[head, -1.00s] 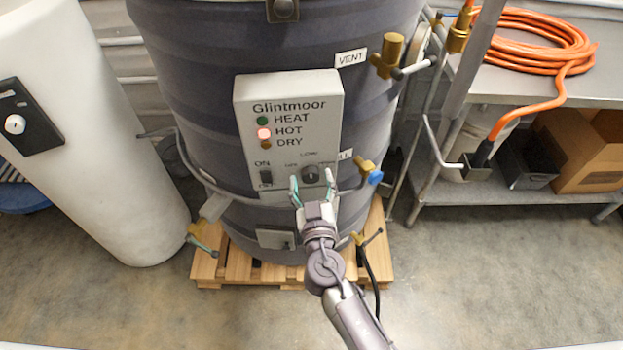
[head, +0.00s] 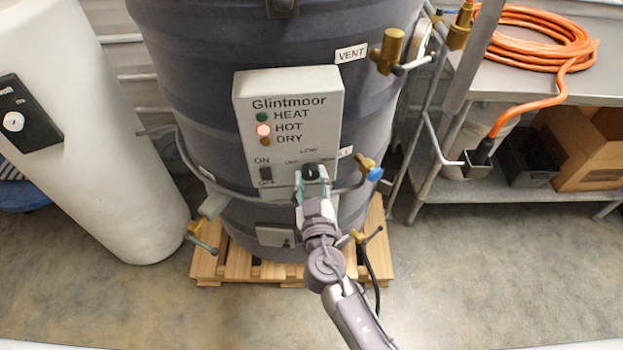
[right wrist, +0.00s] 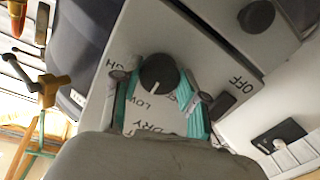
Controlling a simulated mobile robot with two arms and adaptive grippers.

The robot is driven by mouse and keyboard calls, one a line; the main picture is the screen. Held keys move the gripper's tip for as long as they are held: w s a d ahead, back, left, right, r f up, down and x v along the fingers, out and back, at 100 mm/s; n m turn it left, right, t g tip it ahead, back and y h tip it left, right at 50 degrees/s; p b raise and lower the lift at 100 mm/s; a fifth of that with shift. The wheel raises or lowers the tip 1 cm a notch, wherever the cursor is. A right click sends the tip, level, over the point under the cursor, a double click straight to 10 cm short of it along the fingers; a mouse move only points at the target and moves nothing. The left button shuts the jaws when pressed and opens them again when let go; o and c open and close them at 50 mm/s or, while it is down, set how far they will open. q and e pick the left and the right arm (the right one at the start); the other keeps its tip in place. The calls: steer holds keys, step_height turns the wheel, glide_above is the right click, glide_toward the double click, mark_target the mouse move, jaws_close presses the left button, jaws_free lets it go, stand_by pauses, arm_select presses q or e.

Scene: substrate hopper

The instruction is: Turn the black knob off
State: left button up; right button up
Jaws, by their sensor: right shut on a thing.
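The black knob (head: 310,171) is on the lower right of the grey Glintmoor control panel (head: 246,98), which is fixed to the dark drum. It also shows in the right wrist view (right wrist: 159,72), where its white mark points toward the word LOW. My right gripper (head: 312,180) is shut on the knob, with its teal fingers on either side of it. The fingers partly hide the knob and its labels in the head view. My left gripper is not in view.
An ON/OFF switch (head: 265,174) sits left of the knob. The red HOT light (head: 263,130) is lit. A grey hoop pipe and a blue-capped valve (head: 375,174) are close to the gripper. The drum stands on a wooden pallet (head: 207,268). Open floor lies in front.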

steer(key=shift+f+n+b, duration=0.1)
steer(key=shift+n+b, duration=0.35)
steer(key=shift+n, duration=0.75)
steer(key=n, duration=0.2)
steer(key=shift+n+b, duration=0.3)
steer(key=shift+n, duration=0.1)
steer(key=n, duration=0.3)
steer(key=shift+n, duration=1.3)
steer(key=o, duration=1.1)
steer(key=shift+o, duration=0.2)
